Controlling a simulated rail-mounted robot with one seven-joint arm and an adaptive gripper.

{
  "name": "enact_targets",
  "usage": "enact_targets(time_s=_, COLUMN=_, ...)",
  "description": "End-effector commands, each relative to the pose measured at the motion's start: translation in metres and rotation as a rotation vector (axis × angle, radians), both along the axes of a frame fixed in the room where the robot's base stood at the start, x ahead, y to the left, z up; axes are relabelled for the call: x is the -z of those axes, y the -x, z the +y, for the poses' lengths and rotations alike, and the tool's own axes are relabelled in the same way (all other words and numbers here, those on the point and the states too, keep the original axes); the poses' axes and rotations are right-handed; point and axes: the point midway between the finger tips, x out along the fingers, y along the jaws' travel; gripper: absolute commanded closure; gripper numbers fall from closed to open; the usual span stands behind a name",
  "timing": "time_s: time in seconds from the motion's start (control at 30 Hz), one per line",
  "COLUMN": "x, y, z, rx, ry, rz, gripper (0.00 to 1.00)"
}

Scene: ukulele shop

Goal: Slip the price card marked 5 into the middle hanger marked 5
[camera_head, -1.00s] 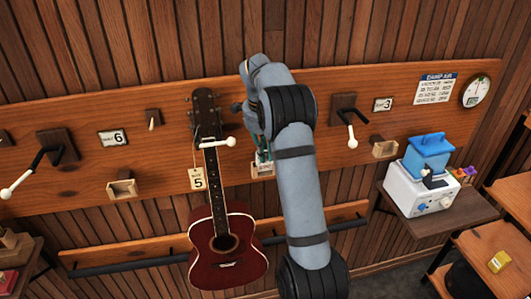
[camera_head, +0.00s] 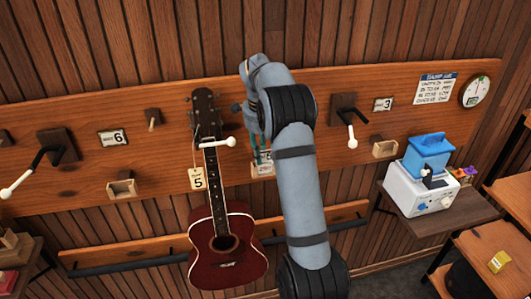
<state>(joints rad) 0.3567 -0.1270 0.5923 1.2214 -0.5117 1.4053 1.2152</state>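A dark red guitar-shaped instrument (camera_head: 226,247) hangs on the middle hanger (camera_head: 216,142), with a cream tag marked 5 (camera_head: 198,179) on a string beside its neck. My gripper (camera_head: 259,148) is at the board just right of the neck, mostly hidden by my arm. A small pale card with reddish print (camera_head: 265,157) shows at its fingertips, in front of or in a wooden holder (camera_head: 262,171). The print is too small to read. I cannot tell whether the fingers grip the card or how deep it sits.
Side hangers stand out at left (camera_head: 38,165) and right (camera_head: 349,122), by plates marked 6 (camera_head: 113,137) and 3 (camera_head: 383,104). Empty wooden holders are at left (camera_head: 122,187) and right (camera_head: 384,149). A white and blue machine (camera_head: 420,188) sits on the right shelf.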

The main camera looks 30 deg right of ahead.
Motion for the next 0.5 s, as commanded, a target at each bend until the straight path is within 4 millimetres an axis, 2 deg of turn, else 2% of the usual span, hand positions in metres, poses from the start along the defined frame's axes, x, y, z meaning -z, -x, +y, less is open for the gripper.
enact_targets(time_s=0.17, x=-0.003, y=0.000, z=0.000, rx=0.000, ry=0.000, rz=-0.001, gripper=0.67)
enact_targets(time_s=0.27, x=-0.013, y=0.000, z=0.001, rx=0.001, ry=0.002, rz=-0.004, gripper=0.67)
enact_targets(time_s=0.5, x=-0.063, y=0.005, z=0.008, rx=0.001, ry=0.001, rz=-0.007, gripper=0.67)
